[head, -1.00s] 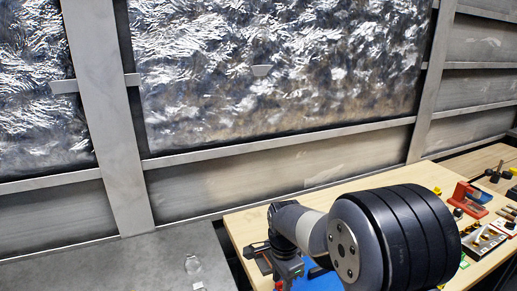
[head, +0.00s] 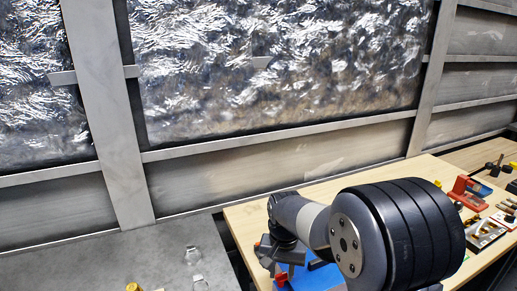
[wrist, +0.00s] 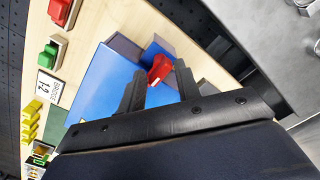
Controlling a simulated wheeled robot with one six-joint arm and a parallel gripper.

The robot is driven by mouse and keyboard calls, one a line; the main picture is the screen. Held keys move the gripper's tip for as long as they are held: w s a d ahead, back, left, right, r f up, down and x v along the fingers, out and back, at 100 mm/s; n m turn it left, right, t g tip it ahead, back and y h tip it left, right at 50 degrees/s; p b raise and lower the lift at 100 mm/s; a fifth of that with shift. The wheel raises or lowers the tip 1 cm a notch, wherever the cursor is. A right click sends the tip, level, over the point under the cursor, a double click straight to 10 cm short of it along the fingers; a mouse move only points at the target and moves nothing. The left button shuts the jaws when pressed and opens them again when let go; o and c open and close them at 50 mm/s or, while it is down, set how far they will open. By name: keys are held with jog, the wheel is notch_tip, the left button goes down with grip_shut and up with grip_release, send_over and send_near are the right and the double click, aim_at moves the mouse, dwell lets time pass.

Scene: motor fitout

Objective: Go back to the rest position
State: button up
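My gripper (wrist: 159,72) shows in the wrist view with its two dark fingers apart. A small red part (wrist: 159,69) shows between and beyond the fingertips, near the edge of a blue mat or tray (wrist: 97,80); I see no grip on it. Grey blocks sit beside it. In the head view my arm reaches over the left end of the wooden bench (head: 240,222), and its large dark joint hides much of the bench. The blue surface (head: 318,277) shows below the wrist there. The fingertips are not clear in that view.
A grey metal surface (head: 60,268) lies left of the bench, with small clear items (head: 193,255) on it. A red device (head: 468,193) and several small parts stand on the bench at right. The wrist view shows a green block (wrist: 53,50) and yellow parts (wrist: 31,120). A panelled wall stands behind.

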jog(key=n, duration=0.7)
jog(key=shift+b, duration=0.4)
jog(key=shift+r, duration=1.3)
jog(key=shift+s, duration=0.1)
